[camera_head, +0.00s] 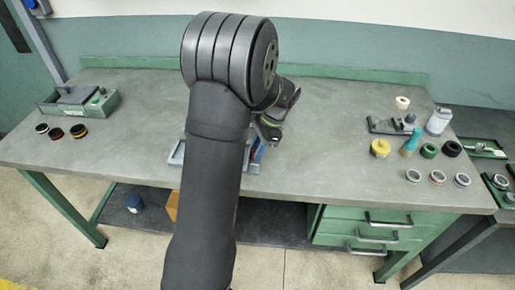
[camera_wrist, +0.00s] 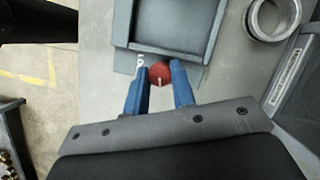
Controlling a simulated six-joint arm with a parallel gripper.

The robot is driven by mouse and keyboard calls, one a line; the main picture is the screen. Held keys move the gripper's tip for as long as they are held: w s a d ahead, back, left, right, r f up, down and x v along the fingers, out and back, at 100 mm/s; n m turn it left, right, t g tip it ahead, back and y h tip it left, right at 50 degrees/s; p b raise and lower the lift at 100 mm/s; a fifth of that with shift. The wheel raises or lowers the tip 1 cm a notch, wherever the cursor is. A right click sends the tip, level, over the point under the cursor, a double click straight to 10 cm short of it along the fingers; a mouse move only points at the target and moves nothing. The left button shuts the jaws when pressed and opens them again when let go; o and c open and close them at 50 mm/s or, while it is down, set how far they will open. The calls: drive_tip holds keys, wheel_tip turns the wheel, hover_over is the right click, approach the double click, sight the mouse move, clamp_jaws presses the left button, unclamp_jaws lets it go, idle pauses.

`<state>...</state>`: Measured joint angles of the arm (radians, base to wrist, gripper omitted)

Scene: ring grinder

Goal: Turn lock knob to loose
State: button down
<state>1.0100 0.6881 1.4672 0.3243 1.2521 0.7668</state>
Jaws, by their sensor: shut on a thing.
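The lock knob (camera_wrist: 160,74) is a small red round knob with a pale mark on its face, in the wrist view. It sits at the near edge of a grey fixture (camera_wrist: 178,30) with a raised rim; a white marking (camera_wrist: 140,60) shows just left of the knob. My gripper (camera_wrist: 161,78) has its two blue fingers on either side of the knob and is shut on it. In the head view my arm hides the knob and most of the fixture (camera_head: 176,153); part of my gripper shows as blue (camera_head: 258,152) at its right.
A metal ring (camera_wrist: 272,18) lies right of the fixture. On the workbench (camera_head: 330,140), several small rings (camera_head: 437,177), a yellow pot (camera_head: 380,147) and a bottle (camera_head: 439,121) stand at the right. A green-grey device (camera_head: 80,101) and several round pieces (camera_head: 55,133) are at the left.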

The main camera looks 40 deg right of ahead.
drive_tip(key=shift+w+n+g, duration=0.1)
drive_tip(key=shift+n+g, duration=0.5)
drive_tip(key=shift+n, duration=0.9)
drive_tip(key=c, duration=1.2)
unclamp_jaws()
